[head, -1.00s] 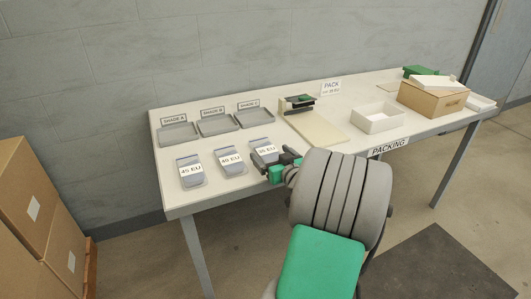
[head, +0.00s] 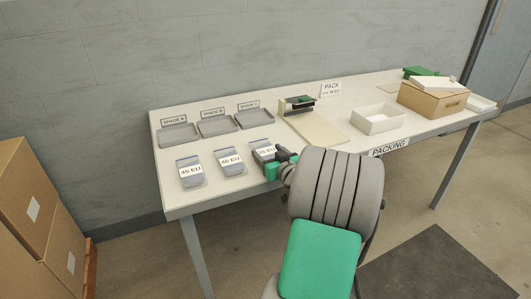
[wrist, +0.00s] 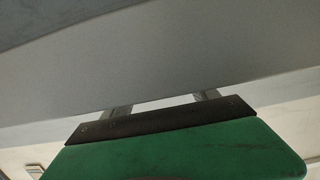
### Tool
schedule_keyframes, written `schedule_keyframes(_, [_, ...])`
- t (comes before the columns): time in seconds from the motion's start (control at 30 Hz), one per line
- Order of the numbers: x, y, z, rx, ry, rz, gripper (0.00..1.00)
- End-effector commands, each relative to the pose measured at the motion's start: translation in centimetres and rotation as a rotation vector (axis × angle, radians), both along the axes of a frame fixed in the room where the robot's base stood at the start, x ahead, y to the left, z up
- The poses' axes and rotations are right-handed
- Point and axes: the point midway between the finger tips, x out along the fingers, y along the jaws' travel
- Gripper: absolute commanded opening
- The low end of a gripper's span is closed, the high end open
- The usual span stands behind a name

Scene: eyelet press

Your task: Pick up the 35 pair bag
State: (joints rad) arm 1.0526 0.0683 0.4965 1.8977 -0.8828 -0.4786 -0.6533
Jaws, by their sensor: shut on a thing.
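The 35 EU bag (head: 264,152) is a grey packet with a white label, the rightmost of three bags near the front of the table. My gripper (head: 278,160) is at its right front side and is shut on it. The gripper partly hides the bag and its label in the head view. In the wrist view a broad grey surface, likely the bag (wrist: 160,65), fills the space just beyond my gripper (wrist: 160,108). I cannot tell whether the bag is clear of the table.
The 40 EU bag (head: 231,163) and 45 EU bag (head: 191,173) lie to the left. Three grey shade trays (head: 217,126) stand behind. A beige board (head: 318,129), an open white box (head: 378,119) and a brown carton (head: 432,99) are to the right on the table (head: 240,192).

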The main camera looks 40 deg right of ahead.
Motion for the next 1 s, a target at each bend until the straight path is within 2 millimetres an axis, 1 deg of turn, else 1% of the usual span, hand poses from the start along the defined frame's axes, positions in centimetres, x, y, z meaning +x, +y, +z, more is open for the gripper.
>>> schedule_keyframes(0.03, [0.0,0.0,0.0,0.000,0.000,0.000,0.39])
schedule_keyframes(0.23, [0.0,0.0,0.0,0.000,0.000,0.000,0.22])
schedule_keyframes(0.47, [0.0,0.0,0.1,-0.001,-0.001,0.000,0.22])
schedule_keyframes(0.57, [0.0,0.0,0.6,-0.002,-0.001,0.000,0.22])
schedule_keyframes(0.67, [0.0,0.0,1.8,-0.004,-0.002,0.002,0.22])
schedule_keyframes(0.77, [0.0,0.0,3.9,-0.006,-0.003,0.001,0.22])
schedule_keyframes(0.87, [-1.7,-1.6,6.1,-0.006,-0.003,-0.005,0.22])
schedule_keyframes(0.9, [-2.5,-2.3,7.3,-0.008,-0.003,-0.006,0.22])
schedule_keyframes(1.0, [-4.4,-3.9,10.1,-0.007,-0.002,-0.006,0.22])
